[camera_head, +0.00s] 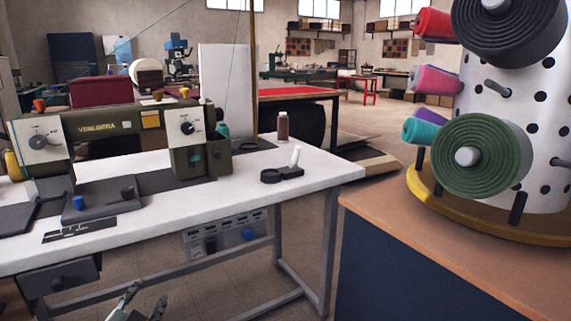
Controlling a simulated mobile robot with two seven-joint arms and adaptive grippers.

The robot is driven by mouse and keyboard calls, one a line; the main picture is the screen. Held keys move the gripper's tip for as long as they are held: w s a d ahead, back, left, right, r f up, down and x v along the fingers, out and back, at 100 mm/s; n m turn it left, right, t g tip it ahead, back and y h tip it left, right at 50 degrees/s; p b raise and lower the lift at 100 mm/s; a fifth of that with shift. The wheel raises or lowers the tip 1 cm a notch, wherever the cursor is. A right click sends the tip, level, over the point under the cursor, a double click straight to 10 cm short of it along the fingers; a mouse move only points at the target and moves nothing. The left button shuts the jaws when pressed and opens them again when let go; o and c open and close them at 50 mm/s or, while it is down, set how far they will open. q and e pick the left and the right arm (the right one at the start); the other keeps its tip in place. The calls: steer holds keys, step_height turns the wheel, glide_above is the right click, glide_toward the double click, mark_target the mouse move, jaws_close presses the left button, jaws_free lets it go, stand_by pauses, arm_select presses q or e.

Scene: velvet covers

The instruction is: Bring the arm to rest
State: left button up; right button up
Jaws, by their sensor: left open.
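My left gripper (143,300) shows at the bottom edge, left of the middle. Only its fingertips are in the picture, and they are apart with nothing seen between them. It appears in front of the floor below the white sewing table (330,174), apart from the table. The rest of my left arm is cut off by the bottom edge. My right gripper is not in view.
A green sewing machine (120,125) stands on the white table, with a brown bottle (282,126) and a small black tool (282,174) nearby. At right, a wooden-topped cabinet (440,235) bears a rack (530,160) of thread spools. Floor shows between table and cabinet.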

arm_select(q)
steer(key=s+d+f+n+g, duration=0.1)
steer(key=s+f+n+g, duration=0.1)
steer(key=s+f+g, duration=0.4)
steer(key=s+d+f+n+g, duration=0.1)
steer(key=s+f+n+g, duration=0.2)
steer(key=s+f, duration=1.4)
steer(key=s+g, duration=0.3)
steer(key=s, duration=0.1)
steer(key=shift+d+f+p, duration=0.3)
steer(key=shift+d+p, duration=0.1)
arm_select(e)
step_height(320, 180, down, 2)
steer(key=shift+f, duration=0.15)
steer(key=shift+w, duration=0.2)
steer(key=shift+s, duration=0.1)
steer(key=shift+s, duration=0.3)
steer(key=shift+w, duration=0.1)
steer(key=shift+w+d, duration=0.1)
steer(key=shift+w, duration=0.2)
